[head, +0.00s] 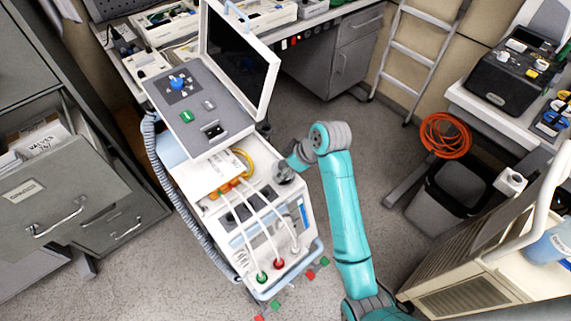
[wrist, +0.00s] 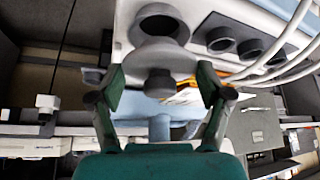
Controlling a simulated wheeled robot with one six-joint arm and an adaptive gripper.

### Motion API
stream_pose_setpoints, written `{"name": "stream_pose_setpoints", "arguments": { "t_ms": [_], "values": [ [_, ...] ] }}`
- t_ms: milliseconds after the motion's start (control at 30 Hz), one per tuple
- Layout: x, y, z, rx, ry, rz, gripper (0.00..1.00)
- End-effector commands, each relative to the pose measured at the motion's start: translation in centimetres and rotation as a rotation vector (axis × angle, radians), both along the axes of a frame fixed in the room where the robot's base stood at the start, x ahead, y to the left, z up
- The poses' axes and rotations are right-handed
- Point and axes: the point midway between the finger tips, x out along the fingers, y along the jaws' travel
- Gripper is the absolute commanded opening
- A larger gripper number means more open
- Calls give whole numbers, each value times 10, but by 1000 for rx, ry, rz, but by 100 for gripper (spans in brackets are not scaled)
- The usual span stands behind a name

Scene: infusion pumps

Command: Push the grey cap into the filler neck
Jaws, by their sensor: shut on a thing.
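The grey cap (wrist: 160,57) has a wide round flange and a darker knob facing me in the wrist view. My gripper (wrist: 160,75) is shut on it, with one finger at each side of the flange. The filler neck (wrist: 160,22) is a grey ring with a dark open hole, just above the cap in the wrist view. The cap's upper edge overlaps the neck's lower rim in the picture; I cannot tell whether they touch. In the head view my gripper (head: 287,171) is at the right side of the white machine's top, and hides the cap and neck there.
The white wheeled machine (head: 305,222) carries a raised screen (head: 238,60), papers and white hoses (head: 262,212). Several dark round ports (wrist: 221,40) sit right of the neck. A filing cabinet (head: 75,185) stands left.

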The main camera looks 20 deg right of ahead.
Motion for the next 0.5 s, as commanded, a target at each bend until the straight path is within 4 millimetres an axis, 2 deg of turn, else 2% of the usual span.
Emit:
{"name": "stream_pose_setpoints", "arguments": {
  "t_ms": [500],
  "values": [
    [0,0,-4,0,2,0,44]
  ]
}}
